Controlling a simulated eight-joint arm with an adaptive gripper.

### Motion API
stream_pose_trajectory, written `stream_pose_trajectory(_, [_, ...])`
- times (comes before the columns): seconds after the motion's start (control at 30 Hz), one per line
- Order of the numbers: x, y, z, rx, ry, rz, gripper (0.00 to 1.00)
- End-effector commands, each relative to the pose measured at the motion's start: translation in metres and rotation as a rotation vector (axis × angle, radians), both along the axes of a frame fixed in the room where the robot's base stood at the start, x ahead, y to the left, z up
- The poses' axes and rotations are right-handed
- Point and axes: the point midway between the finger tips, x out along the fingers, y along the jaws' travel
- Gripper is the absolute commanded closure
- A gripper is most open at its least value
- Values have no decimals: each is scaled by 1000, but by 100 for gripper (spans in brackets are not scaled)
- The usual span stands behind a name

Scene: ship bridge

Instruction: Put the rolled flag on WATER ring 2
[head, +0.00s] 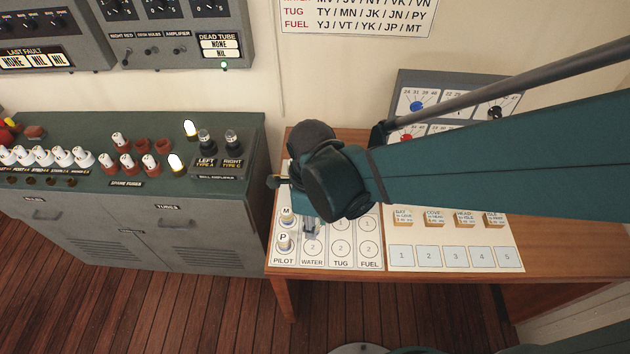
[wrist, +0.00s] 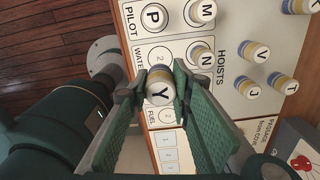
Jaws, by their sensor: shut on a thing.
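My gripper (wrist: 160,92) is shut on a rolled flag marked Y (wrist: 158,90), a pale roll with a yellow band, seen from its top end. In the wrist view it covers the board at the TUG column's ring 2. Its height above the board is hard to tell. WATER ring 2 (wrist: 157,57) is bare and lies beside the held flag; it also shows in the head view (head: 312,247). Flag N (wrist: 200,55) stands on WATER ring 1. In the head view my gripper (head: 309,228) is largely hidden by my wrist and hangs near the WATER column.
Flags P (wrist: 155,17) and M (wrist: 202,11) stand on the PILOT rings. Flags V (wrist: 257,52), J (wrist: 248,87) and T (wrist: 283,83) stand further along the board. FUEL ring 2 (wrist: 164,115) is bare. A card with numbered squares (head: 455,258) lies at the right.

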Motion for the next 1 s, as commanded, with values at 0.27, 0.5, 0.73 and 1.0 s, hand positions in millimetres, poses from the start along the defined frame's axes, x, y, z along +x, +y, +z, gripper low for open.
stream_pose_trajectory(0.27, [0,0,-25,0,0,0,87])
stream_pose_trajectory(0.5, [1,0,-49,0,0,0,87])
stream_pose_trajectory(0.73, [0,0,-56,0,0,0,87])
stream_pose_trajectory(1.0, [0,0,-56,0,0,0,87])
